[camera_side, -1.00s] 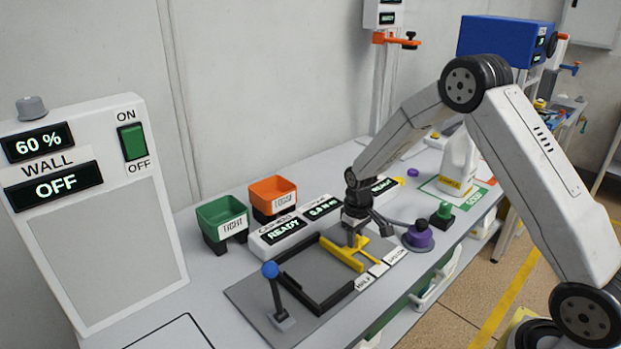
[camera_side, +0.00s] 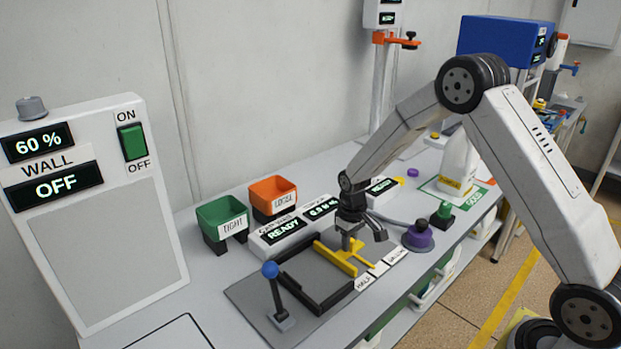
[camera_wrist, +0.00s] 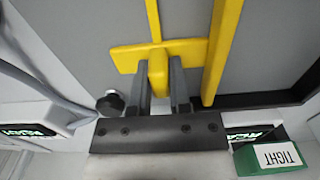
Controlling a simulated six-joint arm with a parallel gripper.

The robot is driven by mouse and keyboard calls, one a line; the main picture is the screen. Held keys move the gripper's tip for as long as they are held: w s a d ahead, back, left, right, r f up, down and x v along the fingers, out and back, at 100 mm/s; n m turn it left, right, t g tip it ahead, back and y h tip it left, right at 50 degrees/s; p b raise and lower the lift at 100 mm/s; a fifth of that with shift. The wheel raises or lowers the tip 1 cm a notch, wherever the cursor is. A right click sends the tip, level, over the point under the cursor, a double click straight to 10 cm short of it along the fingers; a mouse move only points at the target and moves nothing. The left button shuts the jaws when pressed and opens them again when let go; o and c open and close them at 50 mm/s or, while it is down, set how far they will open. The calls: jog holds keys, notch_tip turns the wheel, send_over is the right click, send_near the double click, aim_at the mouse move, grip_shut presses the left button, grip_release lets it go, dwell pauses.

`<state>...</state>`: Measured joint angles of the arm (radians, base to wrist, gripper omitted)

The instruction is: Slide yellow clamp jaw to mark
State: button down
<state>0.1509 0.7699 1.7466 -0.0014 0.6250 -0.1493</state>
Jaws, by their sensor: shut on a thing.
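My gripper (camera_side: 346,243) is above the jaw's yellow bars. Two white labels, one reading HALF (camera_side: 365,282) and one farther right (camera_side: 395,256), lie along the plate's front edge. Which mark the jaw lines up with cannot be told.
A blue-knobbed lever (camera_side: 275,290) stands at the plate's left. Behind are a green TIGHT bin (camera_side: 222,215), an orange bin (camera_side: 273,197) and display boxes (camera_side: 282,234). A purple knob (camera_side: 418,238) and green button (camera_side: 442,214) stand to the right.

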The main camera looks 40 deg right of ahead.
jog(key=shift+a, duration=0.9)
jog(key=shift+c, duration=1.2)
grip_release()
jog(key=shift+r, duration=0.1)
jog(key=shift+r, duration=2.9)
jog(key=shift+s+r, duration=0.1)
jog(key=shift+s+a+r, duration=0.1)
jog(key=shift+s, duration=0.1)
jog(key=s+a+r+t, duration=0.1)
jog(key=s+a+r, duration=0.1)
jog(key=s, duration=0.6)
jog(key=s+a+r+t, duration=0.1)
jog(key=s+a+r, duration=0.1)
jog(key=s, duration=0.7)
jog(key=shift+s+a+t, duration=0.15)
jog(key=shift+a+t, duration=0.15)
jog(key=shift+a, duration=0.2)
